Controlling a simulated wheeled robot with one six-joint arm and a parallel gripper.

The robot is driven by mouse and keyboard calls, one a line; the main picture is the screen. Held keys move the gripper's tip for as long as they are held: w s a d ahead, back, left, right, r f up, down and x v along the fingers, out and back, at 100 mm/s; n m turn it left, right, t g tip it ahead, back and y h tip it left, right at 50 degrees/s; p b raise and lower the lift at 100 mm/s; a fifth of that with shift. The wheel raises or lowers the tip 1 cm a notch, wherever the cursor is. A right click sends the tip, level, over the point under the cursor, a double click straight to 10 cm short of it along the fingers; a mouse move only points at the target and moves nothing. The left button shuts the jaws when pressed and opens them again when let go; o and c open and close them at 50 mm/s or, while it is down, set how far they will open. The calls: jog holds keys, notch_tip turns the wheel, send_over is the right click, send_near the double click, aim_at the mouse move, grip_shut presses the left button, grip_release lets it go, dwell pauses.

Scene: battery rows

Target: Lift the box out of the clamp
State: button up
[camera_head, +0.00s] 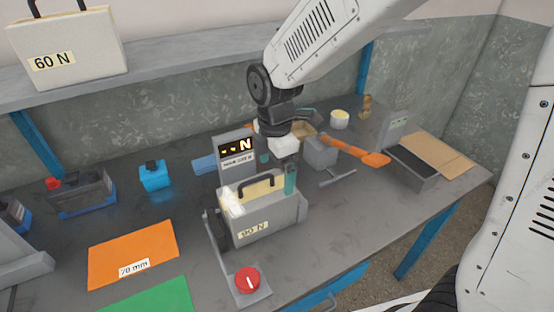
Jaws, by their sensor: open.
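The box (262,188) has a cream top with a dark arched handle and sits upright in the grey clamp (298,207) on the bench. A yellow label reading "90 N" is on the grey front face; I cannot tell whether that face is box or clamp. My gripper (278,167) is open and points down just behind and above the right part of the box. One teal finger shows near the handle's right end. The other is mostly hidden. I cannot tell whether a finger touches the box. Nothing shows held between the fingers.
A display unit (236,150) stands behind the clamp, and a red knob (247,280) is in front. Orange (133,252) and green (150,298) sheets lie at left. A "60 N" box (68,45) stands on the shelf. An orange-ended tool (372,158) and grey tray (410,165) lie right.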

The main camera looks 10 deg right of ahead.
aim_at(276, 183)
notch_tip(276, 183, down, 6)
jog(key=shift+r, duration=0.15)
jog(key=shift+c, duration=0.3)
jog(key=c, duration=1.7)
jog(key=shift+r, duration=5.05)
jog(key=shift+w, duration=0.1)
